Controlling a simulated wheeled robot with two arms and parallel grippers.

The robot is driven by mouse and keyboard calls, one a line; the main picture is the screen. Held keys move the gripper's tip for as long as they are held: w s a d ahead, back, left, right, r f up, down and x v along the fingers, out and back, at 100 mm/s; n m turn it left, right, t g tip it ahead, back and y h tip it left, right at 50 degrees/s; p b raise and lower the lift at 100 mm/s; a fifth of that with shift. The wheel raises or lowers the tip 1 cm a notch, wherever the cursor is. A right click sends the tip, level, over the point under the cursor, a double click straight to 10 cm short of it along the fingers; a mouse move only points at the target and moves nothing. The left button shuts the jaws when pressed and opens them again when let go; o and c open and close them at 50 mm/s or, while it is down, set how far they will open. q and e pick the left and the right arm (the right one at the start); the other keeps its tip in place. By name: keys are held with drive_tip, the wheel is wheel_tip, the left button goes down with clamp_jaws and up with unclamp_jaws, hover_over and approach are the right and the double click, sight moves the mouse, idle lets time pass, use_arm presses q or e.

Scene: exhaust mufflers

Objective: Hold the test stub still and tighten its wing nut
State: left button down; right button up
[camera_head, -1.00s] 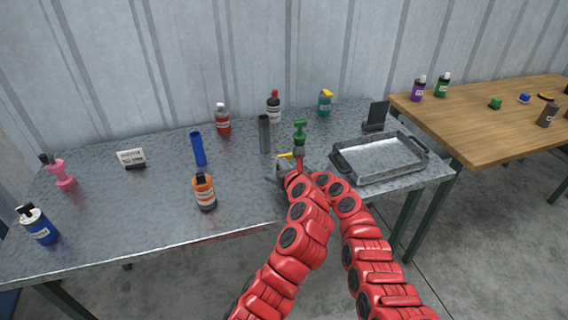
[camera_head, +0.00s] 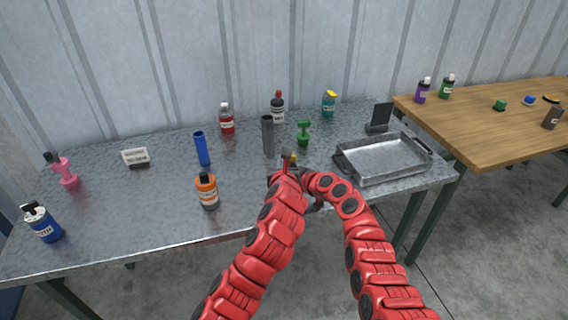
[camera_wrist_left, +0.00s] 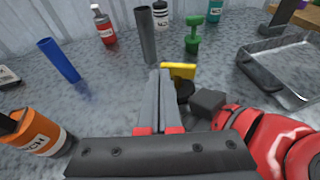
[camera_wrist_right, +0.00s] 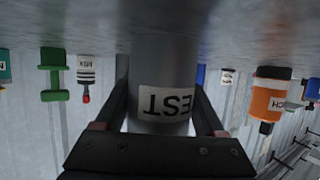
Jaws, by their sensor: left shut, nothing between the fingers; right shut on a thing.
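The test stub (camera_wrist_right: 165,65) is a grey cylinder with a white label in the right wrist view. My right gripper (camera_wrist_right: 163,100) is shut around it, one finger on each side. A yellow piece (camera_wrist_left: 180,71), apparently the wing nut, shows just beyond my left fingertips; a dark round part (camera_wrist_left: 184,92) is beside it. Only a bit of yellow (camera_head: 294,159) shows in the head view. My left gripper (camera_wrist_left: 160,73) is shut and empty, close to the yellow piece; I cannot tell if they touch. In the head view my left gripper (camera_head: 287,156) and arm hide most of the stub.
A grey tube (camera_head: 268,135) and a green object (camera_head: 303,133) stand just behind. A metal tray (camera_head: 383,176) lies to the right. A blue tube (camera_head: 202,149) and an orange bottle (camera_head: 207,191) stand left. The metal table (camera_head: 120,215) has bare room at the front left.

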use_arm(q)
drive_tip(key=shift+w+a+m+h, duration=0.45)
drive_tip(key=shift+w+a, duration=0.35)
drive_tip(key=shift+w, duration=0.2)
idle(1.2)
